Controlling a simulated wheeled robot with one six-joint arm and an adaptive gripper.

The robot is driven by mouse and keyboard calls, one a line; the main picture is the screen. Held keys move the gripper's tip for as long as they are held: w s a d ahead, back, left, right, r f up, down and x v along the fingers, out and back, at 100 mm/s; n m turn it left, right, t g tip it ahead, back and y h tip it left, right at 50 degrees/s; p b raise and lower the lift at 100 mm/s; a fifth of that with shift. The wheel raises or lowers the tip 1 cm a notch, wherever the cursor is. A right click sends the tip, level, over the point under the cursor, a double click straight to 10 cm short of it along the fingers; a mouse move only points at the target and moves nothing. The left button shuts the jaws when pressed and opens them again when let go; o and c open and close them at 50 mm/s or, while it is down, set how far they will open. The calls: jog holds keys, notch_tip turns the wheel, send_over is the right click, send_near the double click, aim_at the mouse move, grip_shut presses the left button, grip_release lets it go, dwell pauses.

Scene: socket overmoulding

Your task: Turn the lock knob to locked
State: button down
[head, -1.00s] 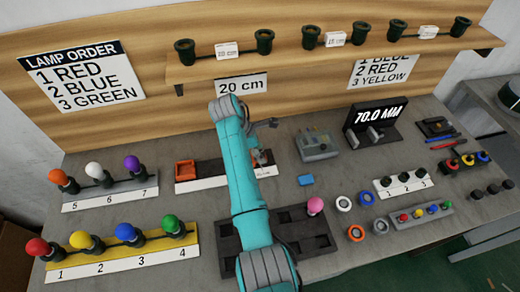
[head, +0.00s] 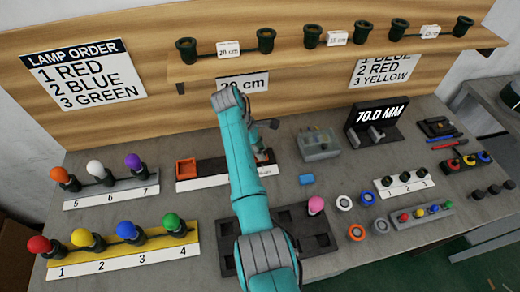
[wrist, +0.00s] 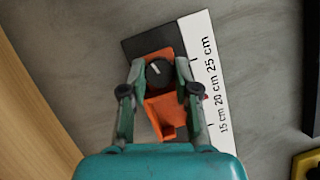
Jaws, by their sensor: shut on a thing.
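The lock knob (wrist: 158,72) is a round black knob with a white pointer line, on an orange slider (wrist: 166,112) in the wrist view. My gripper (wrist: 160,68) has one finger on each side of the knob and is shut on it. The pointer slants slightly relative to the fingers. The slider sits on a dark rail (wrist: 150,42) beside a white scale (wrist: 212,85) marked 15, 20 and 25 cm. In the head view my arm hides most of the knob; part of the orange slider (head: 263,157) shows by the gripper.
An orange block (head: 186,168) stands at the rail's left end. A dark tray (head: 318,236) lies nearer, under my arm. Lamp racks stand at left.

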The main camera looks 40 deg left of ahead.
jog(key=c, duration=0.8)
grip_release()
jog(key=shift+c, duration=0.2)
jog(key=shift+s+a+r, duration=0.1)
jog(key=shift+a+r, duration=0.1)
jog(key=shift+r, duration=0.3)
jog(key=s+a, duration=0.2)
jog(key=a, duration=0.1)
jog(key=s+a, duration=0.2)
jog(key=a, duration=0.1)
jog(key=s+a, duration=0.2)
jog(key=a, duration=0.2)
jog(key=shift+s+a, duration=0.1)
jog(key=shift+s, duration=0.1)
